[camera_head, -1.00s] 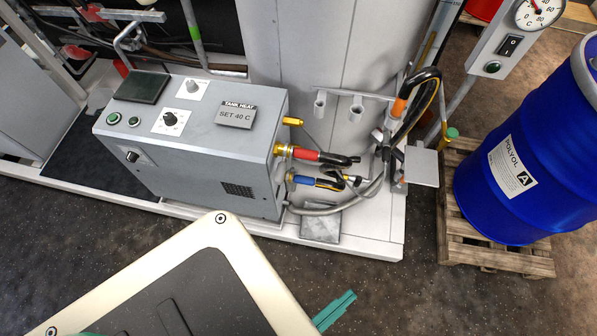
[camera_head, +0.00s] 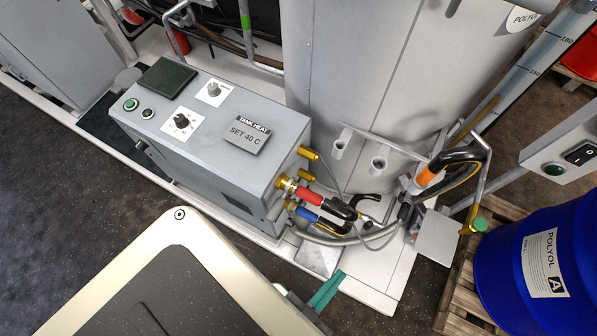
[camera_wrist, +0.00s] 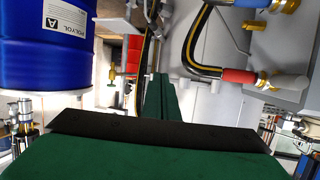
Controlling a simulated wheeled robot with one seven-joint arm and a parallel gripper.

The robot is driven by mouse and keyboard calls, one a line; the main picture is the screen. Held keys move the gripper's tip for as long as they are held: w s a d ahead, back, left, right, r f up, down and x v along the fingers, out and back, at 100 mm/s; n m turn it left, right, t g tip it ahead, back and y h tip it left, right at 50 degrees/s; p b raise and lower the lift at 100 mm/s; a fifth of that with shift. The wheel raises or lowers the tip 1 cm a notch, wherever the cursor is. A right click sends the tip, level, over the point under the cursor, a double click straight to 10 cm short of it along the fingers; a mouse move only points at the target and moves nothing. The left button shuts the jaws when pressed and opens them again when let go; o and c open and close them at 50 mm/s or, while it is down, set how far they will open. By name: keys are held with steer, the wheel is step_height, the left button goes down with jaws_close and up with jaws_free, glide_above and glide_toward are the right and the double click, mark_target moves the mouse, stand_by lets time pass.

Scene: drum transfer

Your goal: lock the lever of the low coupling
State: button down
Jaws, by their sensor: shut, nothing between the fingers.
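Two hose couplings stick out of the right end of the grey tank-heat box. The upper one has a red sleeve (camera_head: 310,196) and brass fitting. The low coupling has a blue sleeve (camera_head: 307,214) and sits just beneath. Both run into black hose ends. In the wrist view, which looks upside down, the blue sleeve (camera_wrist: 289,4) is cut by the top edge and the red sleeve (camera_wrist: 238,75) is below it. I cannot make out the low coupling's lever. My green gripper (camera_head: 326,290) is shut and empty, in front of the couplings and apart from them; its fingers (camera_wrist: 159,82) point forward.
The grey tank-heat box (camera_head: 215,135) stands on a pale plinth. A tall grey tank (camera_head: 365,70) rises behind. Hoses and a bracket (camera_head: 437,233) crowd the right of the couplings. A blue drum (camera_head: 500,260) stands on a wooden pallet (camera_head: 452,300). Dark floor lies between.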

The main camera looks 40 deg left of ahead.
steer(key=a+f+m+g+y, duration=0.15)
steer(key=f+g, duration=0.25)
steer(key=f, duration=1.5)
steer(key=a+f+m+g+y, duration=0.1)
steer(key=a+f+g+y, duration=0.3)
steer(key=f, duration=1.5)
steer(key=w+a+f+g+y, duration=0.3)
steer(key=w+a+y, duration=0.2)
steer(key=a, duration=0.1)
steer(key=w+a+r+t+y, duration=0.2)
steer(key=w+r+y, duration=0.5)
steer(key=w+r, duration=0.3)
steer(key=a, duration=0.9)
steer(key=shift+s+a+r, duration=0.25)
steer(key=shift+s+a, duration=0.1)
steer(key=shift+a, duration=0.05)
